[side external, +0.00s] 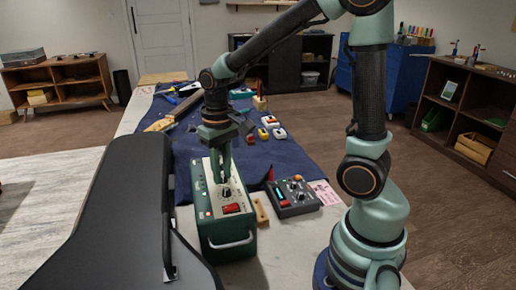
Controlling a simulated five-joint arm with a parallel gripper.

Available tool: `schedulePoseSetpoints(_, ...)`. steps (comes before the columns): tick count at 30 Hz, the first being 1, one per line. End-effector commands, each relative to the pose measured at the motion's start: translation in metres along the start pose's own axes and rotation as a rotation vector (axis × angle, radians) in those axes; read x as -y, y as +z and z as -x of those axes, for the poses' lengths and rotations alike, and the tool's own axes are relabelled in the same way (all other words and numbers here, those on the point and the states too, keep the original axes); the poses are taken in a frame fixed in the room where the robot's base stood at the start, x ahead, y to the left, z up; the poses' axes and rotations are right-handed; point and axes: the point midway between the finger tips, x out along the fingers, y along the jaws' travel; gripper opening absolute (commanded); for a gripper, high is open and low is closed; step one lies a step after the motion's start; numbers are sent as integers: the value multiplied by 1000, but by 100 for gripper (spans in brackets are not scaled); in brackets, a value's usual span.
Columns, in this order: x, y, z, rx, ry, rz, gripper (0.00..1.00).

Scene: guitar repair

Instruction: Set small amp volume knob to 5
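The small amp (229,240) is a green box with a pale top panel and a light handle on its front. A dark round knob (227,192) sits on the panel, with a red part (231,208) in front of it. My gripper (221,180) points straight down over the panel, its fingertips just behind the dark knob in this view. I cannot tell whether the fingers touch a knob or how far apart they are. The fingers hide part of the panel, and the scale marks are too small to read.
A black guitar case (115,215) stands close on the left. A dark pedal unit (292,196) with knobs and a small wooden block (261,212) lie to the right. Several small coloured pedals (270,122) and tools lie on the blue mat (285,155) behind.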

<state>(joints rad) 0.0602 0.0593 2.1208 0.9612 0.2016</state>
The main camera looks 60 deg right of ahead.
Motion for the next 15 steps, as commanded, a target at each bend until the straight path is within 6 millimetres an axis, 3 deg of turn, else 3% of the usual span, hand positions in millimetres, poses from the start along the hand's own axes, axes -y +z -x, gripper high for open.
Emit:
schedulePoseSetpoints(5,0,0,0,0,0,-35,0)
schedulePoseSetpoints(15,0,0,0,1,0,-444,0)
